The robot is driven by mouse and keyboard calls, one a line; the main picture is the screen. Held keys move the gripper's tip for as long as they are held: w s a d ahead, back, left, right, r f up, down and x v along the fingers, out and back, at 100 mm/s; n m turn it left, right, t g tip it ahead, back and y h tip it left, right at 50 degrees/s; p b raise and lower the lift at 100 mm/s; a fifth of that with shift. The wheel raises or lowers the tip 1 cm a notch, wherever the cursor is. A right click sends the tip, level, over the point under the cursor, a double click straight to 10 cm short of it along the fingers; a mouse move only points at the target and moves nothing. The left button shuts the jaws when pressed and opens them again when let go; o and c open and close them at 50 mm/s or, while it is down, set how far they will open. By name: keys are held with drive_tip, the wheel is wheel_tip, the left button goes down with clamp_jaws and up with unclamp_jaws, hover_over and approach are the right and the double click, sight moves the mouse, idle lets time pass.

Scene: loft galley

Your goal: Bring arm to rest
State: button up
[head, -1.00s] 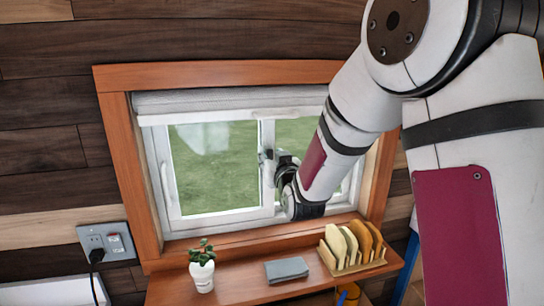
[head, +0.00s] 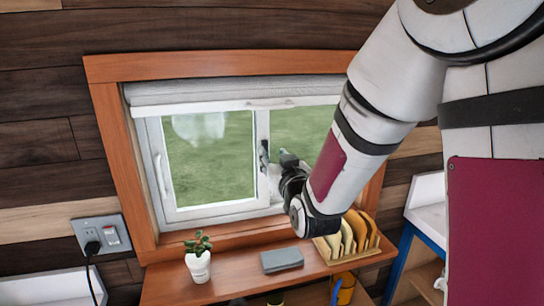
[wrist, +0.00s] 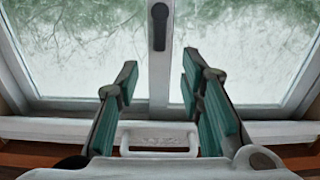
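My gripper (head: 277,160) is in front of the window (head: 207,155), near its middle upright. In the wrist view my gripper (wrist: 158,85) is open, its two green-padded fingers wide apart with nothing between them. The window's white middle frame and its dark handle (wrist: 159,27) show beyond the fingertips. The handle also shows in the head view (head: 264,152), just left of my gripper. The fingers look apart from the handle. My arm comes down from the upper right and hides part of the right pane.
Below the window a wooden shelf (head: 225,280) holds a potted plant (head: 198,260), a grey folded item (head: 282,260) and a rack of boards (head: 352,238), partly behind my arm. An outlet with a plug (head: 101,236) is on the wall at left. A blue-edged white unit (head: 428,205) stands at right.

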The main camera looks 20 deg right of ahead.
drive_tip(key=s+d+f+g+b, duration=0.1)
drive_tip(key=s+g, duration=1.1)
drive_tip(key=s, duration=1.9)
drive_tip(key=shift+f+b, duration=0.35)
drive_tip(key=shift+b, duration=0.05)
drive_tip(key=shift+c, duration=0.2)
